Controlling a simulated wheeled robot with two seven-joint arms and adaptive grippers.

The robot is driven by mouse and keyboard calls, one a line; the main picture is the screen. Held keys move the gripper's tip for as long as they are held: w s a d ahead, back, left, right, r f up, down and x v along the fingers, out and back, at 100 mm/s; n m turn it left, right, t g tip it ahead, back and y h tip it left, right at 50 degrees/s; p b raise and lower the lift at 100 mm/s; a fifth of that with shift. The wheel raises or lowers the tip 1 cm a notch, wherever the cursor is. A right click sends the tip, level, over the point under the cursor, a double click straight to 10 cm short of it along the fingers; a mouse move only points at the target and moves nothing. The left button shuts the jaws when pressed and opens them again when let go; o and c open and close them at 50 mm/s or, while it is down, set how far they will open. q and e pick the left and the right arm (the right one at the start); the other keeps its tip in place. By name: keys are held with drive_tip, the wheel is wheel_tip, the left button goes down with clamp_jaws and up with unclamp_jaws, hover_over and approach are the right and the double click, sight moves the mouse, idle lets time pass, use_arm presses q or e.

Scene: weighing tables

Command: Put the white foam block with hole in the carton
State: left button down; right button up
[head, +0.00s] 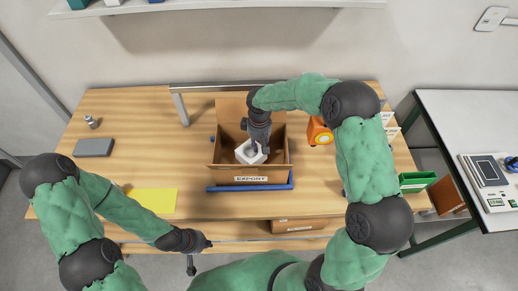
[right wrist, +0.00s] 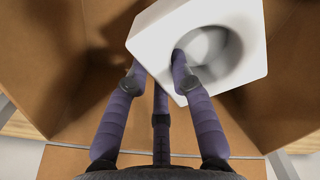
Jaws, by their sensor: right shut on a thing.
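The white foam block (head: 244,152) with a round hole is inside the open carton (head: 250,180) labelled EXPORT, in the head view. The block also shows in the right wrist view (right wrist: 153,46), tilted, with brown carton walls around it. My right gripper (head: 258,145) reaches down into the carton and is shut on the block. In the right wrist view one finger of the right gripper (right wrist: 158,75) goes into the hole and another lies at the block's outer side. I cannot tell whether the block touches the carton floor. My left gripper (head: 208,243) is empty, low at the table's front; its fingers are too small to judge.
A blue bar (head: 250,188) lies in front of the carton. A yellow sheet (head: 153,201), a grey box (head: 94,147) and a small metal weight (head: 91,122) are on the left. An orange object (head: 318,131) and a green bin (head: 417,181) are on the right. A scale (head: 488,171) stands on the side table.

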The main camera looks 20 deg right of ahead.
sight(259, 149)
wheel_tip(259, 149, down, 3)
drive_tip(key=shift+w, duration=0.1)
drive_tip(key=shift+r, duration=0.1)
drive_tip(key=shift+f, duration=0.25)
drive_tip(key=o, duration=0.8)
drive_tip(key=shift+o, duration=0.2)
drive_tip(key=shift+r, duration=0.1)
